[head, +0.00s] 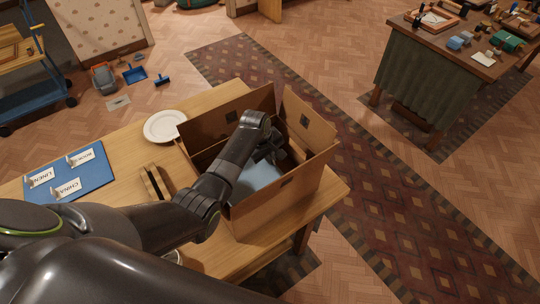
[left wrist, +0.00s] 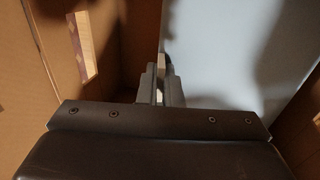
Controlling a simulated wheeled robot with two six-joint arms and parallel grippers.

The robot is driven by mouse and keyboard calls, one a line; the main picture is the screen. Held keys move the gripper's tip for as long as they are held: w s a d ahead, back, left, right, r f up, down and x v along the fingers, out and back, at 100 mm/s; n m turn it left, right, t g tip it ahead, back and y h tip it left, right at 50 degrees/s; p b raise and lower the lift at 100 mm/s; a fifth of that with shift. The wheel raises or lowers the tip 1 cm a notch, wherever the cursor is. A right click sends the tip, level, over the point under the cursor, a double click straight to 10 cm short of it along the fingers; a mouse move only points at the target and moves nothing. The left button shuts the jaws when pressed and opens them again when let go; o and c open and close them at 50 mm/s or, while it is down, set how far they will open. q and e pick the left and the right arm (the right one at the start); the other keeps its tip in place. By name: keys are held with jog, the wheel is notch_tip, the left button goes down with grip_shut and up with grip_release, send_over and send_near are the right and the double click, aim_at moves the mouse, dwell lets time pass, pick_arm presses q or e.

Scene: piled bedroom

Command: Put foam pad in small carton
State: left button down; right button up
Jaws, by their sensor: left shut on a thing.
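The open cardboard carton (head: 285,195) stands on the wooden table with its flaps raised. The foam pad (head: 258,183), pale blue-grey and flat, is inside it. My left gripper (head: 268,158) reaches down into the carton and is shut on the pad near one edge. In the left wrist view the pad (left wrist: 225,60) fills the right side, its edge at my narrow closed fingers (left wrist: 161,88). Brown carton walls (left wrist: 110,75) show to the left. My arm hides part of the carton and pad. I cannot tell whether the pad touches the carton floor. My right gripper is out of view.
A white plate (head: 165,126) sits beside the carton on the table (head: 125,130). A blue board (head: 70,178) with name cards lies at left, and a brown wooden item (head: 152,183) between. Another table (head: 455,50) stands far right.

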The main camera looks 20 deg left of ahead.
pick_arm(q)
jog(key=c, duration=1.6)
grip_release()
jog(key=shift+r+p, duration=0.35)
jog(key=shift+r, duration=0.45)
jog(key=shift+r+b, duration=0.15)
jog(key=shift+b, duration=0.15)
jog(key=b+v, duration=0.1)
jog(key=v, duration=1)
jog(key=shift+b, duration=0.3)
jog(key=shift+s+r, duration=0.1)
